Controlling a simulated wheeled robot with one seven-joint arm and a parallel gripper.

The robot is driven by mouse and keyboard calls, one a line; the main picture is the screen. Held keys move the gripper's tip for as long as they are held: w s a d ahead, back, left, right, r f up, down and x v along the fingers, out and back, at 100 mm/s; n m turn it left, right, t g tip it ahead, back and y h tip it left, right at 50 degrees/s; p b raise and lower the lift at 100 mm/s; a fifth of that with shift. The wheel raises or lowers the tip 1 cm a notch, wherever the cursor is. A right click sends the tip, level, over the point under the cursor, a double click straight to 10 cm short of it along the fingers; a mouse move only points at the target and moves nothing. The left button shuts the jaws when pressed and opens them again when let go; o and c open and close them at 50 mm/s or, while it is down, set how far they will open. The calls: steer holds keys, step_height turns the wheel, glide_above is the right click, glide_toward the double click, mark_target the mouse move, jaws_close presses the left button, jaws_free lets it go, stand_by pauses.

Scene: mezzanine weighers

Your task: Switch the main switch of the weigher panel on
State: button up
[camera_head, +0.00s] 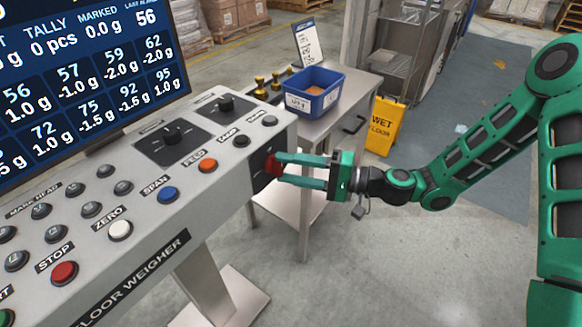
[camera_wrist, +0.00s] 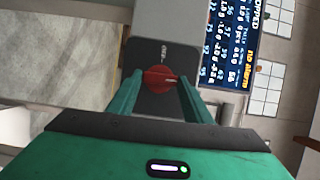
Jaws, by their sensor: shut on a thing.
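The weigher panel (camera_head: 130,215) is a grey sloped console labelled FLOOR WEIGHER, with a lit screen above it. Its main switch is a red rotary knob (camera_head: 272,166) on a dark plate on the right end face. In the wrist view the red knob (camera_wrist: 160,78) sits on the dark plate (camera_wrist: 158,108), with lettering on the plate too small to read. My green gripper (camera_head: 300,170) reaches in from the right and is shut on the knob, one finger on either side. The fingers hide part of the knob in the head view.
A steel side table (camera_head: 318,128) behind the panel holds a blue bin (camera_head: 314,92), a sign and several small brass weights. A yellow wet floor sign (camera_head: 384,126) stands beyond.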

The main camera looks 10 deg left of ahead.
steer(key=shift+d+f, duration=0.1)
steer(key=shift+f, duration=0.15)
steer(key=o, duration=1.1)
steer(key=shift+w, duration=0.1)
steer(key=shift+c, duration=0.2)
steer(key=shift+r, duration=0.1)
steer(key=d, duration=1)
steer(key=shift+d, duration=0.4)
